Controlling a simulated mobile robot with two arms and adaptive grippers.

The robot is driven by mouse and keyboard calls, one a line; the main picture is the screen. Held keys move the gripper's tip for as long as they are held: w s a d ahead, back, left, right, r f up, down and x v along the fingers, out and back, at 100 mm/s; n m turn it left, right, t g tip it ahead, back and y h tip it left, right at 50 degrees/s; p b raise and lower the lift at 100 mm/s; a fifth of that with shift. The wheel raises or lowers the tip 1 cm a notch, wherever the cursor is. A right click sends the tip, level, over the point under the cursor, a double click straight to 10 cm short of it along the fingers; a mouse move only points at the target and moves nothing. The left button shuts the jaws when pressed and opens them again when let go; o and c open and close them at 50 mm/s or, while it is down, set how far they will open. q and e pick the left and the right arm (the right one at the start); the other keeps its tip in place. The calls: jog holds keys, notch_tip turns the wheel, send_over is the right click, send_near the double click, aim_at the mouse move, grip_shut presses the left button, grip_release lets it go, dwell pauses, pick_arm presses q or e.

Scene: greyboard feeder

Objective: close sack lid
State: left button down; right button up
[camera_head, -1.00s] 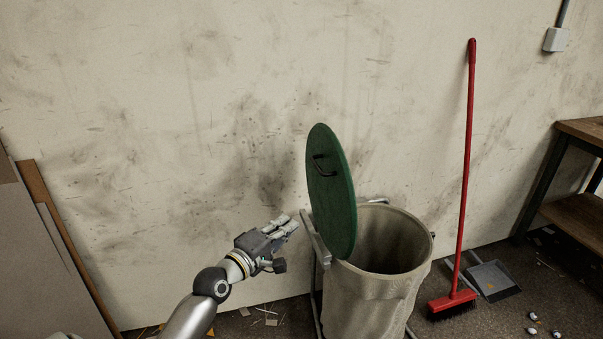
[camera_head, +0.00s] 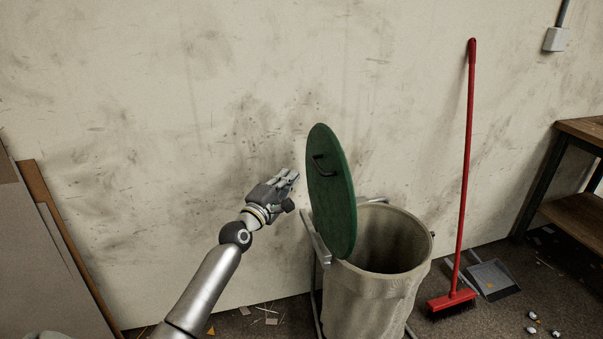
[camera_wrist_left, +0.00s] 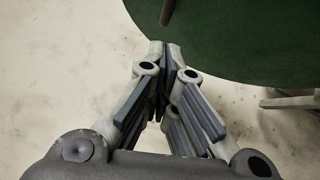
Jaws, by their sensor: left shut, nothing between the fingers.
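The green round lid (camera_head: 333,205) stands open, nearly upright, at the left side of the sack holder, with its black handle (camera_head: 323,165) on the face towards the left. The pale sack (camera_head: 375,300) hangs open below and to the right of it. My left gripper (camera_head: 294,173) is shut and empty, just left of the lid at about the height of the handle. In the left wrist view the closed fingertips (camera_wrist_left: 168,48) point towards the lid (camera_wrist_left: 240,35), and part of the handle (camera_wrist_left: 168,10) shows at the top. I cannot tell whether the fingertips touch the lid. My right gripper is not in view.
The metal frame (camera_head: 317,240) of the sack holder stands by the wall. A red broom (camera_head: 465,180) and a grey dustpan (camera_head: 494,279) are to the right, with a wooden bench (camera_head: 578,130) beyond. Boards (camera_head: 50,260) lean at the left. Scraps litter the floor.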

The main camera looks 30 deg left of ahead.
pick_arm(q)
jog(key=shift+w+d+r+p, duration=0.25)
jog(key=shift+w+d+p, duration=0.1)
jog(key=shift+w+d, duration=0.4)
jog(key=shift+w+d+r+p, duration=0.2)
jog(key=shift+w+d+p, duration=0.25)
jog(key=shift+w, duration=0.4)
